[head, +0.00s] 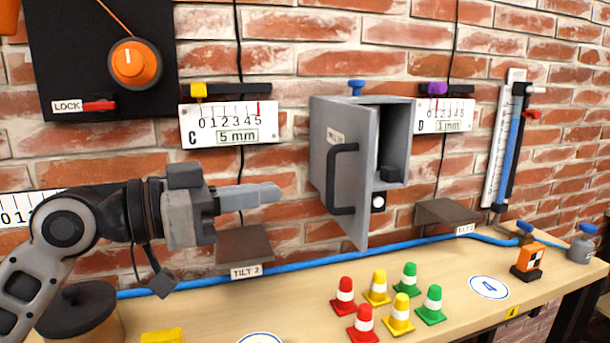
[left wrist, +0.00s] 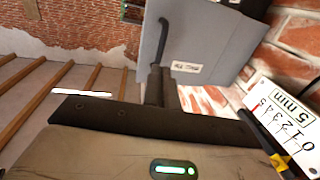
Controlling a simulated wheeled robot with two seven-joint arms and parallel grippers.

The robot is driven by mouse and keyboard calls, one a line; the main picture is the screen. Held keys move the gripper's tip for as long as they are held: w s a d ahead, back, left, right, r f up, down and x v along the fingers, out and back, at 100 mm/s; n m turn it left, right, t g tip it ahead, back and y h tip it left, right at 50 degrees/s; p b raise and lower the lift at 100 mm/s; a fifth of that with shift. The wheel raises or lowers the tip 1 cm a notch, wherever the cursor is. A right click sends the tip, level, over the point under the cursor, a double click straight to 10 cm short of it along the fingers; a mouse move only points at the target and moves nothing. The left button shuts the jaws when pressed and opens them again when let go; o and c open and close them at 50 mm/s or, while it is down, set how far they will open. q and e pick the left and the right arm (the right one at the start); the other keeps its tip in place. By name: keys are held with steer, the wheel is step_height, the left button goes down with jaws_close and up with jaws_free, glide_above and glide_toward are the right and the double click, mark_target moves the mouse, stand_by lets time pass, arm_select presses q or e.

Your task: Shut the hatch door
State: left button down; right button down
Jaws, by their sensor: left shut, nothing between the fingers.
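The hatch is a grey box on the brick wall, in the middle of the head view. Its grey door (head: 340,206) stands ajar, swung out to the left, with a dark bar handle (head: 343,180) on its outer face. The dark opening (head: 393,135) shows to the right of the door. My left gripper (head: 278,191) is shut and empty, to the left of the door and apart from it in the head view. In the left wrist view the door (left wrist: 203,45) and its handle (left wrist: 162,40) show beyond the fingers (left wrist: 155,85). My right gripper is not in view.
Several red, yellow and green cones (head: 376,287) stand on the wooden bench (head: 290,290) below the door. A blue hose (head: 330,257) runs along the bench's back. Gauge C (head: 228,124) and gauge D (head: 446,115) flank the hatch. A small TILT 2 shelf (head: 245,246) sits below my left gripper.

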mark_target(328, 167)
arm_select(q)
steer(key=p+x, duration=0.1)
steer(key=x, duration=0.5)
steer(key=shift+d, duration=0.25)
steer(key=shift+w, duration=0.2)
